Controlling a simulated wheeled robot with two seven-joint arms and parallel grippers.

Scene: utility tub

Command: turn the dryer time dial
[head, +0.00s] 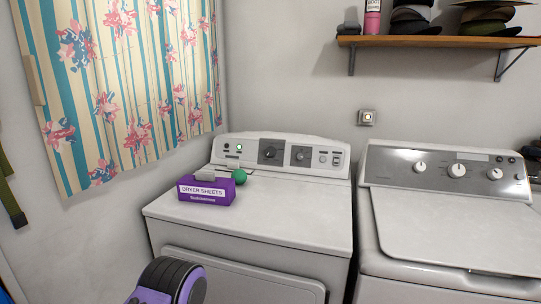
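The dryer (300,215) is the white machine on the left, with a raised control panel along its back edge. Two dark dials sit on that panel: a larger left dial (271,152) and a right dial (302,156). Their labels are too small to read, so I cannot tell which one sets the time. Neither dial is touched or covered. A purple and black part of my arm shows low in front of the dryer, but no gripper fingers are visible.
A purple dryer sheets box (207,191) with a grey item on it and a green ball (240,176) stand at the dryer's left back, near the panel. The dryer top's right side is clear. A washer (455,220) stands right; a shelf (440,41) hangs above.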

